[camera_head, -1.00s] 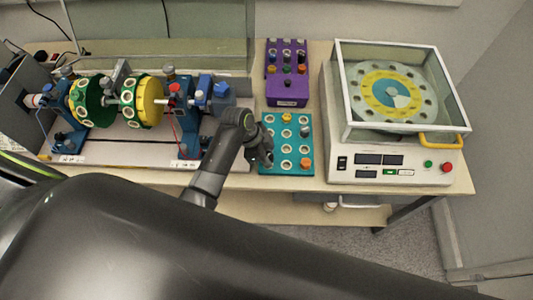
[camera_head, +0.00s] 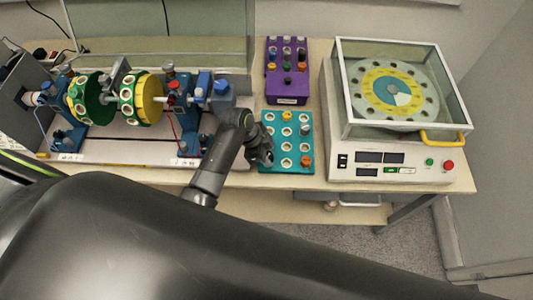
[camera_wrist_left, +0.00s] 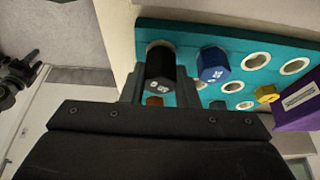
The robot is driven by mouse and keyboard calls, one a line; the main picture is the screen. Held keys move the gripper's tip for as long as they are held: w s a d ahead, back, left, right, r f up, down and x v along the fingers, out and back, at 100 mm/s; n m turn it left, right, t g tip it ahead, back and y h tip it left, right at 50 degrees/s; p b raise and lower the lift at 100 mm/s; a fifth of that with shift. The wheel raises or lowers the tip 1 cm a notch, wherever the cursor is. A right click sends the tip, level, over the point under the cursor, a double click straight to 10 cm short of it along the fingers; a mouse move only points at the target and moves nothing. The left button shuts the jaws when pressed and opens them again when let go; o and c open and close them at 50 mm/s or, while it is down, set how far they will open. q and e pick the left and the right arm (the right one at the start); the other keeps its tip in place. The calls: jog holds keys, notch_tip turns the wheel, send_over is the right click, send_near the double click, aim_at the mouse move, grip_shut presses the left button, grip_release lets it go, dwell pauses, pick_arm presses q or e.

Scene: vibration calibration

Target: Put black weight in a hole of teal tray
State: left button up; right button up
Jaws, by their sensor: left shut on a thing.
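The teal tray (camera_head: 287,168) lies on the table in the head view, with rows of white-ringed holes; it also shows in the wrist view (camera_wrist_left: 190,33). My left gripper (camera_head: 266,158) is over the tray's left edge. In the left wrist view the gripper (camera_wrist_left: 159,92) is shut on the black weight (camera_wrist_left: 160,68), a dark faceted piece with white marks. The weight's far end is at a ringed hole; how deep it sits cannot be told. A blue weight (camera_wrist_left: 212,65) stands beside it, and a yellow weight (camera_wrist_left: 267,94) is farther right.
A purple tray (camera_head: 287,100) with several weights stands behind the teal tray. The balancing machine (camera_head: 395,160) with a clear cover is to the right. A rig with green and yellow discs (camera_head: 140,100) is to the left. An orange weight (camera_head: 306,161) sits in the teal tray.

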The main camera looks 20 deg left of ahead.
pick_arm(q)
jog(key=shift+f, duration=0.35)
jog(key=o, duration=1)
jog(key=shift+o, duration=0.2)
jog(key=b+v, duration=0.1)
jog(key=v, duration=1.6)
jog(key=shift+r+b, duration=0.2)
jog(key=shift+b, duration=0.2)
jog(key=shift+s, duration=0.1)
